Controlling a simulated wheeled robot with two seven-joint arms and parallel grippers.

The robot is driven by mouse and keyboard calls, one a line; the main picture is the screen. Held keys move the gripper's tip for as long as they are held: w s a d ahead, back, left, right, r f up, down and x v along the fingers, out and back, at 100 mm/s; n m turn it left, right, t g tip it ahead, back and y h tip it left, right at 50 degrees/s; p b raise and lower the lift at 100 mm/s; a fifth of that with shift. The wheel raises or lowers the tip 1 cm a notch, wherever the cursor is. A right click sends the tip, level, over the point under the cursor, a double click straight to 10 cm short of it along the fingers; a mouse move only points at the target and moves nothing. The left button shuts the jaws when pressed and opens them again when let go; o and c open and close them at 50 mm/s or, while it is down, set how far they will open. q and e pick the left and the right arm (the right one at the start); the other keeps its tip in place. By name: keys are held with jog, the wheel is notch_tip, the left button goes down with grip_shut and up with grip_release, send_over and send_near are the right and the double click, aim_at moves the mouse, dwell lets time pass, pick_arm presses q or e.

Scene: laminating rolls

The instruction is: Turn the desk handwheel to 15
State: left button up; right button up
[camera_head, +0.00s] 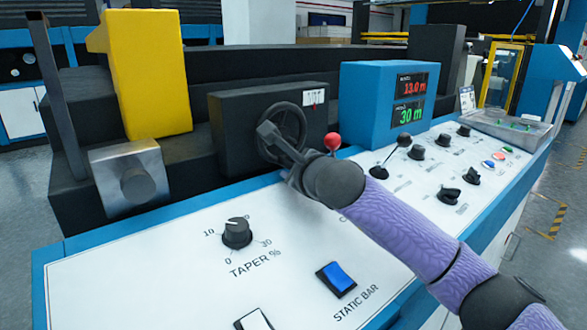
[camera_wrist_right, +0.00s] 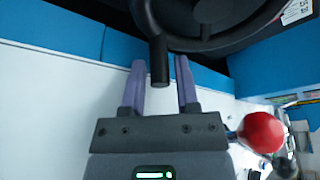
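The desk handwheel (camera_head: 296,117) is a black spoked wheel on the front of a dark box. It also shows at the top of the right wrist view (camera_wrist_right: 215,42). Its handle (camera_wrist_right: 160,62), a dark stub, points down toward my right gripper. My right gripper (camera_wrist_right: 159,70) has its two purple fingers apart, one on each side of the handle's end, with small gaps visible. A small white tag (camera_head: 313,97) right of the wheel is too small to read. My left gripper is not in view.
A red ball-topped lever (camera_head: 333,141) stands close to my right gripper. A blue display box (camera_head: 383,105) reads 13.0 m and 30 m. The white panel carries a taper knob (camera_head: 237,233), a blue static bar switch (camera_head: 336,279) and several black knobs. A yellow block (camera_head: 148,75) stands left.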

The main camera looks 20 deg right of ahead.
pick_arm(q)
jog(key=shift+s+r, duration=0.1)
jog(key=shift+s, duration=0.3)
pick_arm(e)
grip_shut()
jog(key=shift+w+d+f+n+h+b, duration=0.25)
jog(key=shift+f+n+b, duration=0.25)
jog(key=shift+b, duration=0.7)
jog(key=shift+d+r+t, duration=0.15)
jog(key=shift+r+t, duration=0.05)
jog(key=shift+t, duration=0.1)
jog(key=shift+s+r+n, duration=0.1)
jog(key=shift+r+n, duration=0.1)
jog(key=shift+n, duration=0.1)
grip_release()
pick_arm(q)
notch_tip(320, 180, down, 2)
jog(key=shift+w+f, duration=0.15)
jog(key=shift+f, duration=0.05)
